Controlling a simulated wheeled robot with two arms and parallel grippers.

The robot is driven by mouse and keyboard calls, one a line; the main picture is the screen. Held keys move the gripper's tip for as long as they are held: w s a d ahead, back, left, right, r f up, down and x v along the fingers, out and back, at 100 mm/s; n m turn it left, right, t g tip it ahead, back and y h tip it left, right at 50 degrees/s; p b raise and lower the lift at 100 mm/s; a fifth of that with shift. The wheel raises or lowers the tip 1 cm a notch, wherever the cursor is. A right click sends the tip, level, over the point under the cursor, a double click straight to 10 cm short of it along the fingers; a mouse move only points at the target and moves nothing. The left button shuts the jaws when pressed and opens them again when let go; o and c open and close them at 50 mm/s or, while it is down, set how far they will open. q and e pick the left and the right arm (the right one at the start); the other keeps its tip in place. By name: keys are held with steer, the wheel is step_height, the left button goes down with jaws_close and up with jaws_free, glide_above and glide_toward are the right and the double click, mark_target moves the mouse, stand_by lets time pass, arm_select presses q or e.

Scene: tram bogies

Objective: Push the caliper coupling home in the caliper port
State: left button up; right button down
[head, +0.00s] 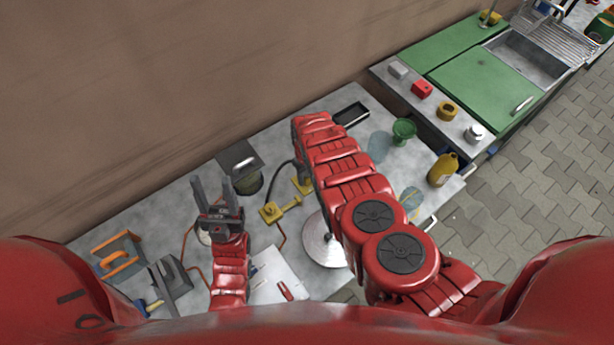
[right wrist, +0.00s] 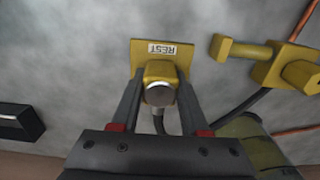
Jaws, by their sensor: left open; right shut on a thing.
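The coupling (right wrist: 159,94) shows in the right wrist view as a round silver end with a dark hose. It sits at a yellow block on a yellow plate (right wrist: 146,49) marked REST. My right gripper (right wrist: 158,100) is shut on it, with one finger on each side. In the head view my right arm largely hides this spot; a bit of yellow (head: 304,185) shows. A yellow fitting with a side bar (head: 271,212) lies to the left, also in the right wrist view (right wrist: 268,68); I cannot tell whether it is the caliper port. My left gripper (head: 212,192) is open and empty.
A metal disc (head: 322,244) lies beside my right arm. A dark-lidded container (head: 248,180) stands behind the fitting. A green funnel (head: 404,130), yellow bottle (head: 443,170) and black tray (head: 351,113) are at the right. An orange-handled tool (head: 119,263) is at the left.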

mark_target(307, 173)
step_height(307, 173, up, 10)
steer(key=p, duration=0.9)
steer(key=shift+r, duration=0.15)
steer(key=shift+f, duration=0.2)
